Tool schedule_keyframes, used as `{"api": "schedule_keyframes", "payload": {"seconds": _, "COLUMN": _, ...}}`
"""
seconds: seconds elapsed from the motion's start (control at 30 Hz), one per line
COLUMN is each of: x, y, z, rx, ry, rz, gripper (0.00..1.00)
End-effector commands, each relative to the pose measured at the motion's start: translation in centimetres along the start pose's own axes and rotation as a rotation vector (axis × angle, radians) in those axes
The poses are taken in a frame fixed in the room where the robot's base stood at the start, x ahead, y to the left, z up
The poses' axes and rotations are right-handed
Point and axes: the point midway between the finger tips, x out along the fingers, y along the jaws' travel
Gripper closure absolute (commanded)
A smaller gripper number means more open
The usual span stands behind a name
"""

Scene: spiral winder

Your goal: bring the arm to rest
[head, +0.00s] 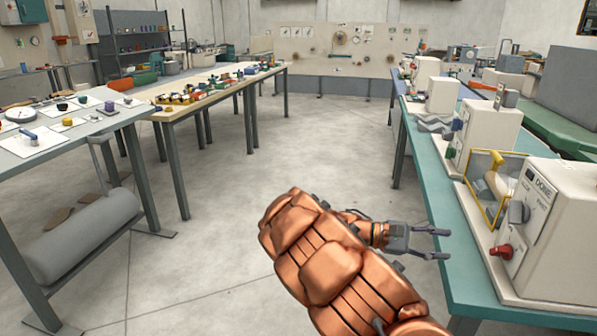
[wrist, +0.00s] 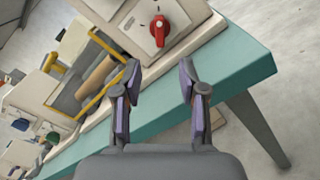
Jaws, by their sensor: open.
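My copper-coloured arm reaches forward from the bottom of the head view. My gripper (head: 440,243) is open and empty, left of the teal bench's front part and apart from it. In the wrist view my gripper (wrist: 160,95) shows two parted fingers with nothing between them. The spiral winder (head: 535,215) is a cream machine with a red knob (head: 502,251) and a yellow-framed guard (head: 490,188) on the teal bench. The red knob (wrist: 158,27) shows beyond the fingertips in the wrist view, with the yellow frame (wrist: 95,75) to its left.
The teal bench (head: 452,265) runs along the right with more cream machines (head: 487,135) on it. A grey table (head: 100,130) and a wooden table (head: 170,115) with small parts stand at left. The floor (head: 225,220) between is clear.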

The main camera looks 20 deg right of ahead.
Motion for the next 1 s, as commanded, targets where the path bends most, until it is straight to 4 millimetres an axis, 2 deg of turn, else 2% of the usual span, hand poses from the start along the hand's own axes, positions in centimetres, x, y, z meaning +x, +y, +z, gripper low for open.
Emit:
{"api": "schedule_keyframes", "payload": {"seconds": 0.17, "x": 0.2, "y": -0.2, "z": 0.7, "rx": 0.012, "ry": 0.006, "rz": -0.022, "gripper": 0.58}}
{"api": "schedule_keyframes", "payload": {"seconds": 0.37, "x": 1.1, "y": -2.5, "z": 3.9, "rx": 0.07, "ry": 0.051, "rz": -0.154, "gripper": 0.58}}
{"api": "schedule_keyframes", "payload": {"seconds": 0.67, "x": 0.8, "y": -8.6, "z": 8.3, "rx": 0.159, "ry": 0.186, "rz": -0.421, "gripper": 0.58}}
{"api": "schedule_keyframes", "payload": {"seconds": 1.0, "x": -2.6, "y": -16.6, "z": 11.5, "rx": 0.199, "ry": 0.391, "rz": -0.714, "gripper": 0.58}}
